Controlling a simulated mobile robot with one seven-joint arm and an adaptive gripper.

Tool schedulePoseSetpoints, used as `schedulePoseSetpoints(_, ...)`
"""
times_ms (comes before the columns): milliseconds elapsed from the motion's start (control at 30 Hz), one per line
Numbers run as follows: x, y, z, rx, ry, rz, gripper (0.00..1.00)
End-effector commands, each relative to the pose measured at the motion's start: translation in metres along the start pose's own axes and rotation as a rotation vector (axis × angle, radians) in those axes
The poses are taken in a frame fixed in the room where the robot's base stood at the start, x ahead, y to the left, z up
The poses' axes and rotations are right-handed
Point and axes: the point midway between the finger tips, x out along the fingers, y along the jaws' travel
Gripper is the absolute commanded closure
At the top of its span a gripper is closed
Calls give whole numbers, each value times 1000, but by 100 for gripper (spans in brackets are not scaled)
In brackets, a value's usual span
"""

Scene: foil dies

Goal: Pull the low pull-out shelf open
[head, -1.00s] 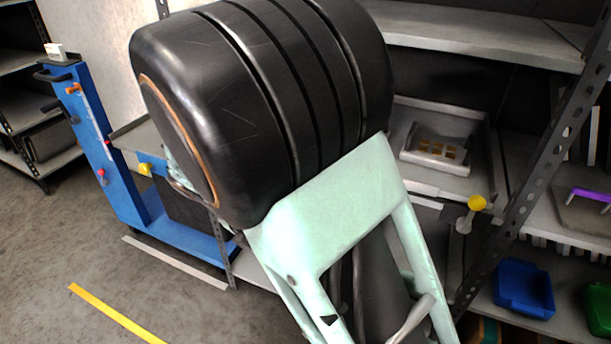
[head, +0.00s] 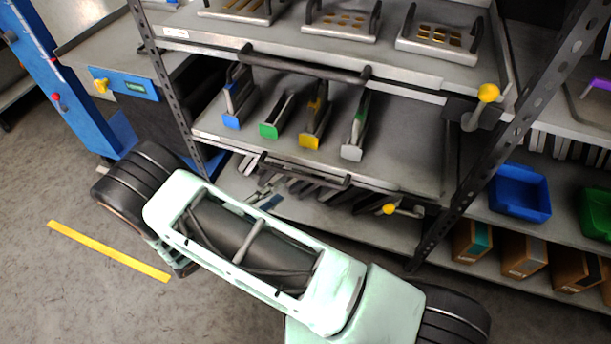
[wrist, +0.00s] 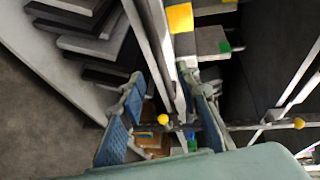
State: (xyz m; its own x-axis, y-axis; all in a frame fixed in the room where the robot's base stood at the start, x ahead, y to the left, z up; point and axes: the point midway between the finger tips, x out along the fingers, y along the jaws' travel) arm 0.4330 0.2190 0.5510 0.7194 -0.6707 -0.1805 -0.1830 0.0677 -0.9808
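The low pull-out shelf (head: 226,139) is a grey tray in the rack, carrying dies with blue, green, yellow and grey ends. Its black bar handle (head: 304,179) runs along the front edge. It looks pushed in between the posts. In the head view my arm lies in front of the rack, and my gripper is mostly hidden behind it. In the wrist view my gripper (wrist: 162,85) is open, its blue-padded fingers apart, with a shelf's front edge running between them in the picture. I cannot tell whether they touch the handle.
An upper pull-out shelf (head: 420,77) with its own handle is above. Yellow knobs (head: 488,92) (head: 389,209) stand by the perforated right post (head: 500,160). Stacked flat plates (wrist: 85,40) lie below. A blue lift cart (head: 55,75) stands left. The floor (head: 60,290) is open at front left.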

Motion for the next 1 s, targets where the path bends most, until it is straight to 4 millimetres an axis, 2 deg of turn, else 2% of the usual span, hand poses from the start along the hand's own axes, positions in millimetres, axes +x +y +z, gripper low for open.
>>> schedulePoseSetpoints(167,16,2,0,-3,-2,-2,70)
schedulePoseSetpoints(400,63,3,0,-1,0,-1,70)
schedulePoseSetpoints(600,94,2,0,-2,-1,-1,70)
schedulePoseSetpoints(800,106,2,1,-2,-3,1,70)
schedulePoseSetpoints(1000,107,1,1,-2,-3,1,70)
